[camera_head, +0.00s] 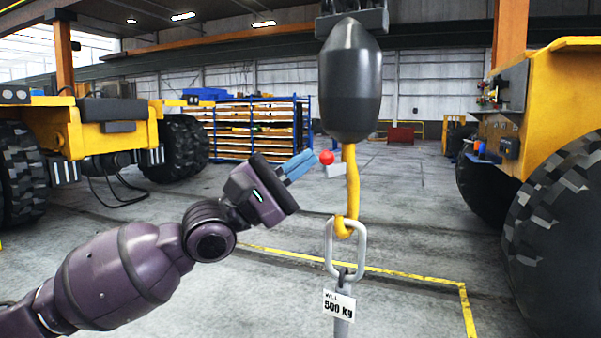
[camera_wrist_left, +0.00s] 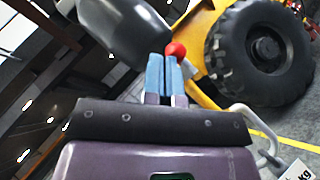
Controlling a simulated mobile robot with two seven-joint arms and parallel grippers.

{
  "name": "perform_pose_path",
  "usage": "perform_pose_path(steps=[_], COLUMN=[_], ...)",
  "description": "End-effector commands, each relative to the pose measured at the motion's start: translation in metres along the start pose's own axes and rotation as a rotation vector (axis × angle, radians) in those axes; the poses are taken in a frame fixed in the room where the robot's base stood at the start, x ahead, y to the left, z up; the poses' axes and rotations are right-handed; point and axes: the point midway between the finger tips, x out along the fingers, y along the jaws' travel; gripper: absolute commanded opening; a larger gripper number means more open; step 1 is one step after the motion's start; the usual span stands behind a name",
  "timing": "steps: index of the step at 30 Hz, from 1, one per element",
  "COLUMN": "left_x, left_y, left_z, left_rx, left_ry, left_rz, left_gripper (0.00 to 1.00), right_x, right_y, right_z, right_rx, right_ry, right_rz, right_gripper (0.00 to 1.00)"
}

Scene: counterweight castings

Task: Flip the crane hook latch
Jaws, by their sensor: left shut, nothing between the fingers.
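The crane hook (camera_head: 352,190) is yellow and hangs below a dark grey hook block (camera_head: 350,80) in the head view. The block also shows in the left wrist view (camera_wrist_left: 128,28). A red ball knob (camera_head: 326,157) with a small light grey piece (camera_head: 333,171) sits left of the hook's shank; the knob also shows in the left wrist view (camera_wrist_left: 176,50). My left gripper (camera_head: 312,157) has blue fingers, shut and empty, with the tips right beside the knob. I cannot tell whether they touch it. A steel link (camera_head: 330,250) hangs in the hook's bowl. My right gripper is not in view.
A tag reading 500 kg (camera_head: 338,305) hangs below the link. Yellow vehicles with big tyres stand left (camera_head: 105,130) and right (camera_head: 560,110). A blue rack (camera_head: 255,130) stands behind. Open floor with yellow lines surrounds the hook.

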Motion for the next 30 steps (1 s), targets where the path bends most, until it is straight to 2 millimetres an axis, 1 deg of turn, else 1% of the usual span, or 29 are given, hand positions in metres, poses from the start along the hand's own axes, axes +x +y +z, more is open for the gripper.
perform_pose_path(steps=[8,20,30], left_x=[0.010,0.011,0.011], left_y=[0.011,0.012,0.012], left_z=[0.001,0.001,0.001], left_rx=[0.000,0.001,0.001], left_ry=[0.000,0.000,-0.001], left_rz=[0.002,0.001,0.001], left_gripper=[0.00,0.00,0.00], right_x=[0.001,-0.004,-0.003], right_y=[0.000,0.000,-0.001], right_z=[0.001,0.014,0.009], right_rx=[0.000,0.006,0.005], right_ry=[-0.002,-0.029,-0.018], right_rz=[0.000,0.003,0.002], right_gripper=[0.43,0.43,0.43])
